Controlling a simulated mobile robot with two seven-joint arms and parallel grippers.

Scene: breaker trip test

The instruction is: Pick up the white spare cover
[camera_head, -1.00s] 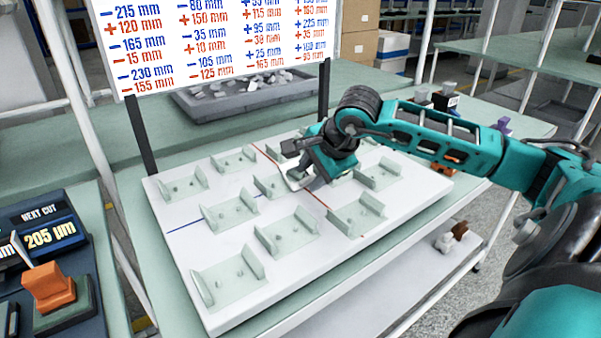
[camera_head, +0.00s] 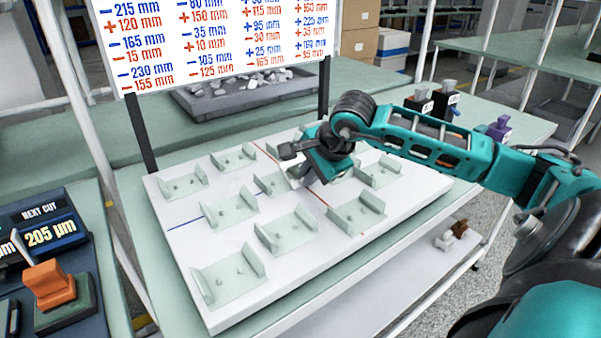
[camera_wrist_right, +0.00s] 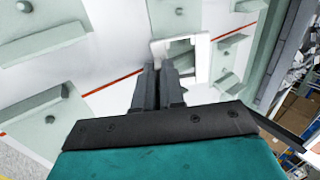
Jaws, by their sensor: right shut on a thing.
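The white spare cover (camera_wrist_right: 200,45) shows in the wrist view as a small white frame with an opening. My right gripper (camera_wrist_right: 163,72) is shut on its near edge, with the two dark fingers close together. In the head view my right gripper (camera_head: 300,180) is over the middle of the white board (camera_head: 185,255), among pale green U-shaped holders (camera_head: 288,233). The cover is mostly hidden there by the gripper. I cannot tell whether the cover touches the board. My left gripper is not in view.
A sign with blue and red numbers (camera_head: 220,45) stands behind the board. A grey tray (camera_head: 215,112) of stones sits behind it. At left is a dark console (camera_head: 45,235) with an orange block (camera_head: 48,284). Black boxes (camera_head: 445,102) and a purple item (camera_head: 499,128) stand at right.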

